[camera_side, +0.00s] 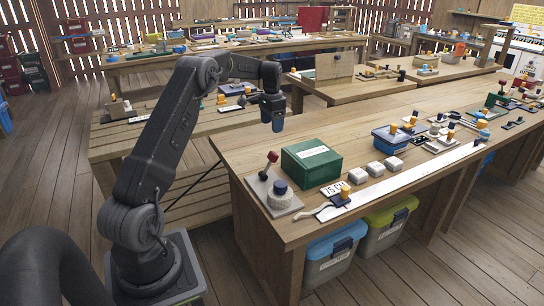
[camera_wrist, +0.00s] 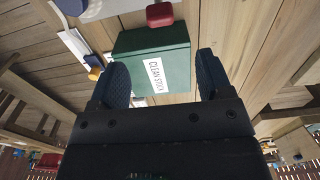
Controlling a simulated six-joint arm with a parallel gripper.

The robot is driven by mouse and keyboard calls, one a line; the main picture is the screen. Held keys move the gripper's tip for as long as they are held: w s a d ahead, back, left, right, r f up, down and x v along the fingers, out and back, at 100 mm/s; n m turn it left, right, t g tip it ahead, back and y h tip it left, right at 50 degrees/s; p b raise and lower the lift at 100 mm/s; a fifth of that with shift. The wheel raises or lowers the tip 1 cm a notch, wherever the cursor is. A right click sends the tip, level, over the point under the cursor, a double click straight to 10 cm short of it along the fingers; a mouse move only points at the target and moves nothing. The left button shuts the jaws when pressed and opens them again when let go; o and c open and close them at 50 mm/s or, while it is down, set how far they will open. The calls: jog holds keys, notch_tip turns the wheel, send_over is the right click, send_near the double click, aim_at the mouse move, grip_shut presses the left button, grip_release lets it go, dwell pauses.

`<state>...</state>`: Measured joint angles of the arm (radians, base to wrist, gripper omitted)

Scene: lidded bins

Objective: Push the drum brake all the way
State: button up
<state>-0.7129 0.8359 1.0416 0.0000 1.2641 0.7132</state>
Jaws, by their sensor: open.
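The drum brake is most likely the unit on a grey plate (camera_side: 262,190) at the near left corner of the bench. It has a pale ribbed drum (camera_side: 284,200) with a dark blue cap and an upright lever with a red knob (camera_side: 272,156). The red knob (camera_wrist: 160,14) also shows at the top of the wrist view; the lever's lower part is hidden there. My gripper (camera_side: 277,121) hangs above the bench's left end, higher than the lever and clear of it. In the wrist view, my gripper (camera_wrist: 163,62) has its fingers wide apart with nothing held.
A green box (camera_side: 311,163) labelled "CLEAN STOCK" in the wrist view (camera_wrist: 155,55) stands right behind the lever. A yellow-knobbed device (camera_side: 342,197), several grey blocks and a blue box (camera_side: 391,138) lie farther right. Free air surrounds my gripper.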

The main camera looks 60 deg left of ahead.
aim_at(272, 153)
notch_tip(272, 153, down, 14)
jog(key=shift+r, duration=0.25)
dwell(0.3)
jog(key=c, duration=0.9)
